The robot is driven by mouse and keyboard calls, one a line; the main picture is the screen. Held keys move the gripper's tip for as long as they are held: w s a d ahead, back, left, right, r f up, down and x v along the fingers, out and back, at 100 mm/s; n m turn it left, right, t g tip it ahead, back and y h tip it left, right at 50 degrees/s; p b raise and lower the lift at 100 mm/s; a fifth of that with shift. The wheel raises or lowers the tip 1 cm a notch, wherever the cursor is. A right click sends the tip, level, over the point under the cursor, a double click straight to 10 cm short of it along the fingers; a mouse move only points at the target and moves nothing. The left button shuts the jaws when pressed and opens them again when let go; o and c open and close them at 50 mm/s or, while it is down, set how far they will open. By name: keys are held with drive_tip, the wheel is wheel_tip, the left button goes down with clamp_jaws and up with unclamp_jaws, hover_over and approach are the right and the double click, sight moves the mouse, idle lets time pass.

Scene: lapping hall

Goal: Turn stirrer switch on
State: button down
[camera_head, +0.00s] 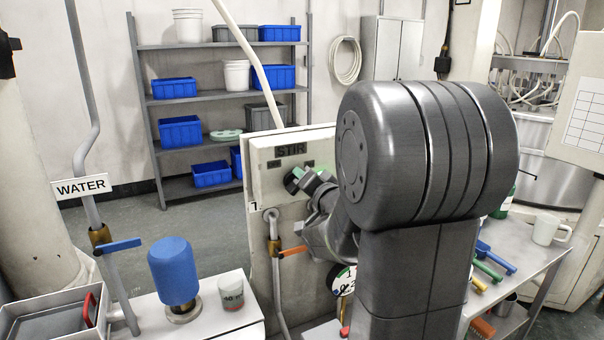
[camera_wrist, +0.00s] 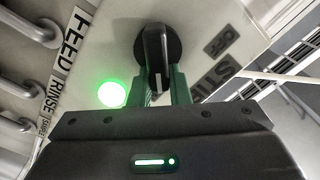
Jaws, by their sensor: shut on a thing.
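The stirrer switch is a black rotary knob (camera_wrist: 154,50) on the pale panel (camera_head: 262,200) marked STIR in the head view. In the wrist view its raised grip lies between the two green fingers of my gripper (camera_wrist: 162,90). My gripper is shut on the knob. In the head view, my gripper (camera_head: 297,180) reaches the panel face below the STIR label (camera_head: 290,149) and mostly hides the knob.
A green lamp (camera_wrist: 112,94) glows beside my fingers. Left of it are FEED and RINSE labels and grey pipes. In the head view, a pipe with an orange-handled valve (camera_head: 292,251) runs below the switch. A blue-topped object (camera_head: 173,270) and a tub (camera_head: 231,291) stand on the left bench.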

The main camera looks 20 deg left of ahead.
drive_tip(key=shift+w+d+f+m+p, duration=0.1)
drive_tip(key=shift+m+p, duration=0.05)
drive_tip(key=shift+m, duration=0.45)
drive_tip(key=shift+f+m+p, duration=0.1)
drive_tip(key=shift+m+p, duration=0.05)
drive_tip(key=shift+m, duration=0.45)
drive_tip(key=shift+f, duration=0.1)
drive_tip(key=c, duration=1.4)
unclamp_jaws()
drive_tip(key=shift+o, duration=0.2)
drive_tip(key=b+v, duration=0.2)
drive_tip(key=v, duration=1.2)
